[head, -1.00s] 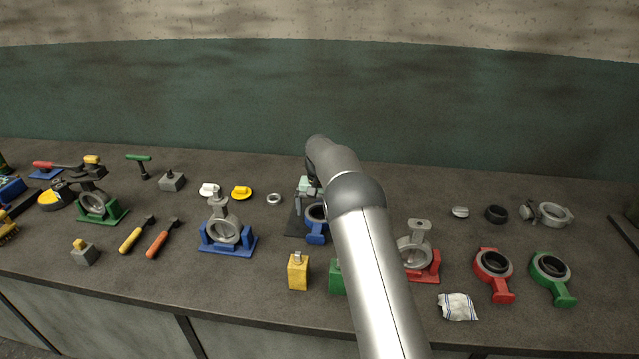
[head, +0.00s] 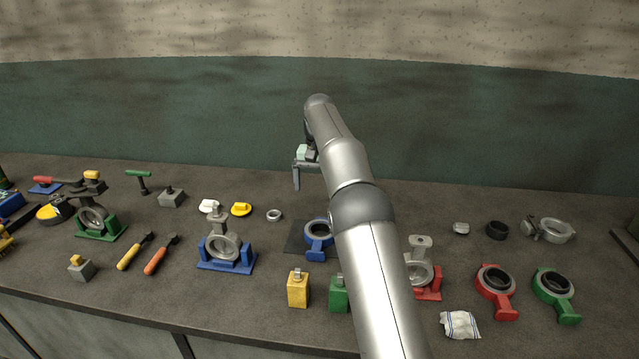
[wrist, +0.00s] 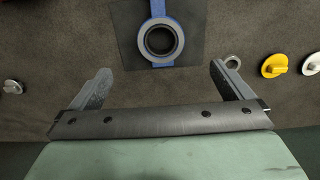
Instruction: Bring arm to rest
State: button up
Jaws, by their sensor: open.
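My gripper (head: 297,180) hangs at the end of my raised arm, above the back middle of the bench in the head view. In the wrist view my gripper (wrist: 160,85) shows two fingers spread wide with nothing between them. A blue valve body with a grey ring (head: 318,232) lies on a dark square mat (head: 296,238) below and in front of the gripper. The same blue valve body (wrist: 160,42) shows in the wrist view beyond the fingertips, apart from them. My arm hides part of the bench to the right of the mat.
A blue stand with a grey casting (head: 226,250) is left of the mat. Yellow (head: 298,290) and green (head: 338,295) blocks stand in front. A red stand (head: 429,283) is partly behind my arm. Red (head: 496,285) and green (head: 555,290) valve bodies lie right. A wall rises behind the bench.

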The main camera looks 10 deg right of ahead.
dwell(0.3)
jog(key=s+r+n, duration=0.1)
jog(key=s+r, duration=0.2)
jog(key=s, duration=0.8)
jog(key=s+r+n, duration=0.1)
jog(key=s+r, duration=0.2)
jog(key=s, duration=0.8)
jog(key=s+f, duration=0.4)
jog(key=s, duration=0.8)
jog(key=s+f+n, duration=0.1)
jog(key=s+f, duration=0.4)
jog(key=s, duration=0.8)
jog(key=shift+d+f+n+t, duration=0.15)
jog(key=shift+n+t, duration=0.15)
jog(key=shift+s, duration=0.1)
